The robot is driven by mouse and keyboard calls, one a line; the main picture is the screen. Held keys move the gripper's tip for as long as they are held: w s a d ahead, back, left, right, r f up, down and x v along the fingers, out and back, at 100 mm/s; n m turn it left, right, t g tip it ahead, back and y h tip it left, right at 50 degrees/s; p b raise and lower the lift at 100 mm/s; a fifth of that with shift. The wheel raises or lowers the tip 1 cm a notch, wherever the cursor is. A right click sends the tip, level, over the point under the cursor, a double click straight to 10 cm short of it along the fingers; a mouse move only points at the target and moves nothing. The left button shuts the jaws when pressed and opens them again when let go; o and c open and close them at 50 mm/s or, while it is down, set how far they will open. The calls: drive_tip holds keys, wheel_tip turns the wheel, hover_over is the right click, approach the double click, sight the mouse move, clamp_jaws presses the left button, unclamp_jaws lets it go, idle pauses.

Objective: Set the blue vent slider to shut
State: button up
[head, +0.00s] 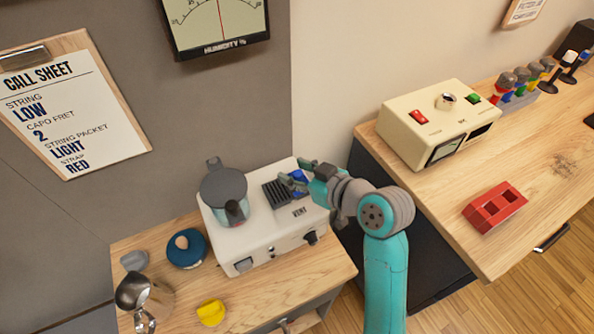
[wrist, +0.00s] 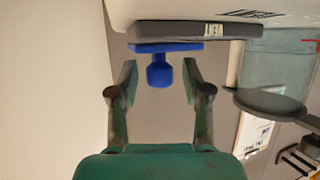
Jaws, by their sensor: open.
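The white vent unit (head: 275,230) stands on the wooden cabinet top, with a dark grille and a "VENT" label. Its blue slider (head: 299,181) is partly hidden behind my gripper (head: 295,172) in the head view. In the wrist view the blue slider (wrist: 160,72) shows as a flat blue plate with a knob sticking out, against a dark grey strip. My gripper (wrist: 161,80) is open, with one finger on each side of the knob. Gaps show between the knob and both fingers. I cannot tell which end of its travel the slider is at.
A grey pot (head: 223,187) stands on the vent unit, left of the grille. A metal pitcher (head: 150,290), a blue round item (head: 187,250) and a yellow item (head: 211,312) sit at the cabinet's left. A cream box (head: 440,125) and red block (head: 495,207) are on the right desk.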

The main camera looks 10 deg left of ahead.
sight(275, 192)
clamp_jaws()
drive_tip(key=shift+s+a, duration=0.8)
drive_tip(key=shift+a, duration=0.3)
drive_tip(key=shift+s+a, duration=0.75)
drive_tip(key=shift+a, duration=0.35)
unclamp_jaws()
drive_tip(key=shift+a, duration=0.15)
